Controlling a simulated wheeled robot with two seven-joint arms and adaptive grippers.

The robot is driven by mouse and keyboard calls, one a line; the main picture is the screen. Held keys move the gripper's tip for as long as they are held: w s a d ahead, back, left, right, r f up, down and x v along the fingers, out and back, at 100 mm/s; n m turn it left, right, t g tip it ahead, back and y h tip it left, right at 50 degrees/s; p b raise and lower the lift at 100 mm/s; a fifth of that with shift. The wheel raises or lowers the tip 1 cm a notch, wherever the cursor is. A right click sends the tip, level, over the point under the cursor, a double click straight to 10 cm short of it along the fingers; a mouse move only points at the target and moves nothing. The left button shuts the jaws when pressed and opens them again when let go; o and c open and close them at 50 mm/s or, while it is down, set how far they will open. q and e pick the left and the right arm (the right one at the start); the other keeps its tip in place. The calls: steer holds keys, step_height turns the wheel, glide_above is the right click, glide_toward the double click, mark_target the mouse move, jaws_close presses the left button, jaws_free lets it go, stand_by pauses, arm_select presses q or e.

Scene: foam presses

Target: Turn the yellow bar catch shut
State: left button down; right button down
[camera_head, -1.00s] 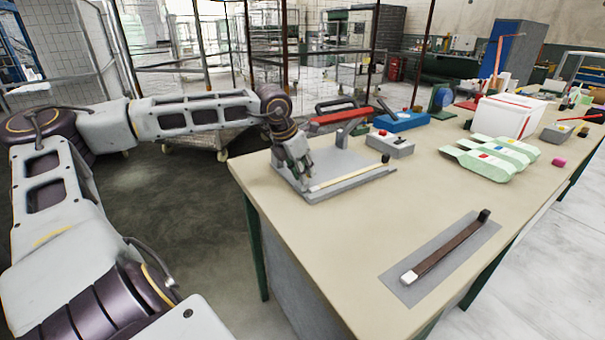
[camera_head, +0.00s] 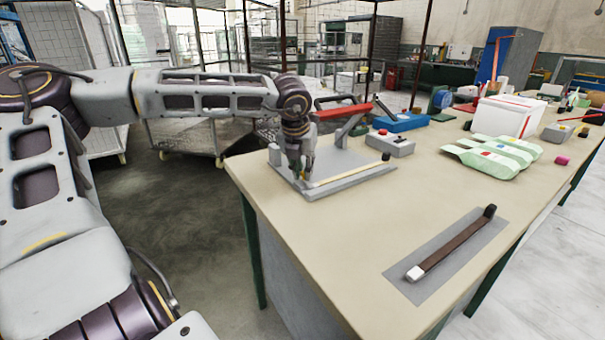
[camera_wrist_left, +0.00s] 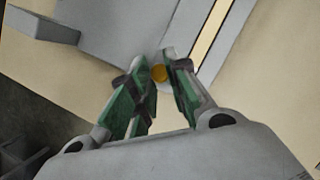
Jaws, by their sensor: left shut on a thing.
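The yellow bar catch (camera_wrist_left: 158,73) shows in the left wrist view as a small round yellow piece between my fingertips; the rest of it is hidden by the fingers. It is at the near left corner of the grey press base (camera_head: 350,190). My left gripper (camera_head: 299,178) points down there, and its green-padded fingers (camera_wrist_left: 162,78) are closed on the yellow piece. A pale yellow strip (camera_head: 345,174) runs along the base beside the gripper. My right gripper is in neither view.
A red-handled lever (camera_head: 342,112) stands behind the gripper. A grey box with buttons (camera_head: 392,146) and a blue device (camera_head: 402,122) are to the right. A dark bar (camera_head: 452,246) lies on a grey mat nearer. The tabletop (camera_head: 320,235) in front is clear.

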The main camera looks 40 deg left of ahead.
arm_select(q)
steer(key=shift+n+b, duration=0.4)
steer(key=shift+n, duration=0.2)
steer(key=c, duration=1.3)
jaws_free()
steer(key=shift+w, duration=0.1)
steer(key=shift+c, duration=0.2)
steer(key=shift+r, duration=0.1)
steer(key=v, duration=1.2)
steer(key=shift+d, duration=0.25)
steer(key=shift+w, duration=0.1)
